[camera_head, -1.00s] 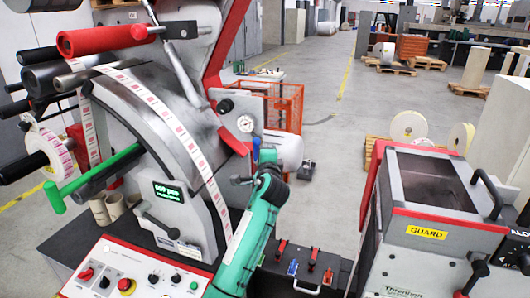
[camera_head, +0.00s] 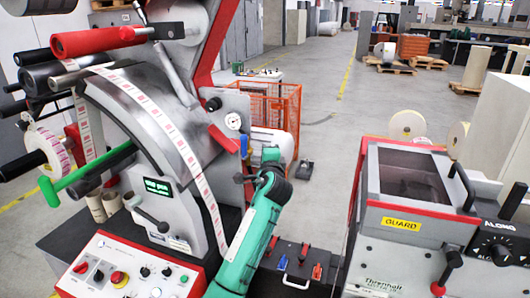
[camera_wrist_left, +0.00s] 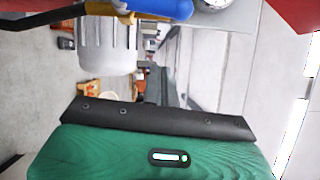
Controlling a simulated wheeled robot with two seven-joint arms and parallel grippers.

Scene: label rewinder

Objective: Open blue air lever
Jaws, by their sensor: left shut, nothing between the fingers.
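The blue air lever (camera_head: 244,144) shows as a small blue piece beside the pressure gauge in the head view, just left of my left arm's dark end. In the left wrist view the blue lever (camera_wrist_left: 157,8) lies near the top edge, beside a brass-coloured fitting. My left gripper (camera_head: 271,156) is at the top of my green arm, close to the lever's right in the picture. Its fingers are small and dark against the wrist. They look shut and empty, and I cannot make out contact with the lever. My right gripper is not in view.
The label rewinder (camera_head: 150,120) fills the left side, with its gauge (camera_head: 233,121) near the lever. A white cylinder (camera_wrist_left: 108,45) is close by in the wrist view. An orange mesh frame (camera_head: 285,105) stands behind. A guarded machine (camera_head: 400,220) stands at right, with floor between.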

